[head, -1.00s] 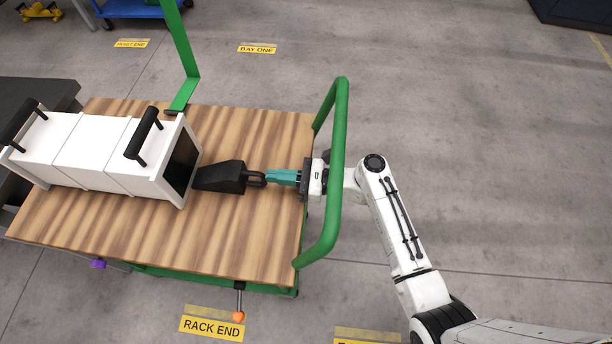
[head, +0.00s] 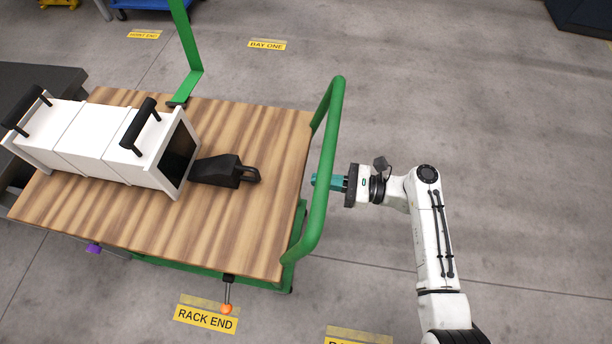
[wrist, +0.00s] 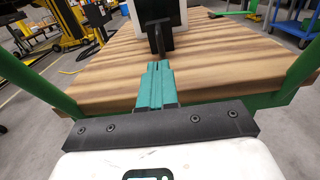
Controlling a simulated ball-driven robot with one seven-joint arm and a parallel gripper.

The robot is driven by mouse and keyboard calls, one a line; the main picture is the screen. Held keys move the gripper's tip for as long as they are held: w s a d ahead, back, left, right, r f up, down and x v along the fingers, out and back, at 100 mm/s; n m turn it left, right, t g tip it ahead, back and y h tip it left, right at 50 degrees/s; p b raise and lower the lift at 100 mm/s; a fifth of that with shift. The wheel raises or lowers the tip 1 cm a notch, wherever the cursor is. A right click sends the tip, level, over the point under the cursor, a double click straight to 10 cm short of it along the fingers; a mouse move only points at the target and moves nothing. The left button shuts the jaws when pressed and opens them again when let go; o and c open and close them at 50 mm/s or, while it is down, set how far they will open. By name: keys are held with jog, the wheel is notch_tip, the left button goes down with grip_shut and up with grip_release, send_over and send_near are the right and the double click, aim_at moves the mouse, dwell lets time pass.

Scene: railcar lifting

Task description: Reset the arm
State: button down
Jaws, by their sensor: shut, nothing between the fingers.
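My gripper (head: 318,181) has teal fingers that are shut with nothing between them. In the head view it is at the green push handle, just off the right edge of the cart's wooden top. The wrist view also shows the closed fingers (wrist: 154,84) pointing across the wooden top. A black wedge-shaped piece with a loop handle (head: 222,171) lies on the wood to the left of my gripper, apart from it. The wrist view shows this piece (wrist: 158,36) beyond my fingertips.
A white box-like unit (head: 90,140) with black handles stands on the wooden cart top (head: 215,235). The green handle (head: 327,170) rises at the cart's right end, and a green post (head: 187,50) at the back. Open grey floor lies to the right.

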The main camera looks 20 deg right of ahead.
jog(key=shift+s+d, duration=0.45)
jog(key=shift+d, duration=0.15)
jog(key=s+a+f+n+g+h, duration=0.3)
jog(key=s+f+n+g+h, duration=0.3)
jog(key=s+n, duration=0.55)
jog(key=s+d+r+n+g+h, duration=0.3)
jog(key=s+d+n+h, duration=0.5)
jog(key=n, duration=0.5)
jog(key=shift+s+d+r+g+h, duration=0.3)
jog(key=shift+s+d+r+h, duration=0.1)
jog(key=shift+s+d+r, duration=0.6)
jog(key=shift+a+f, duration=0.1)
jog(key=shift+a, duration=0.05)
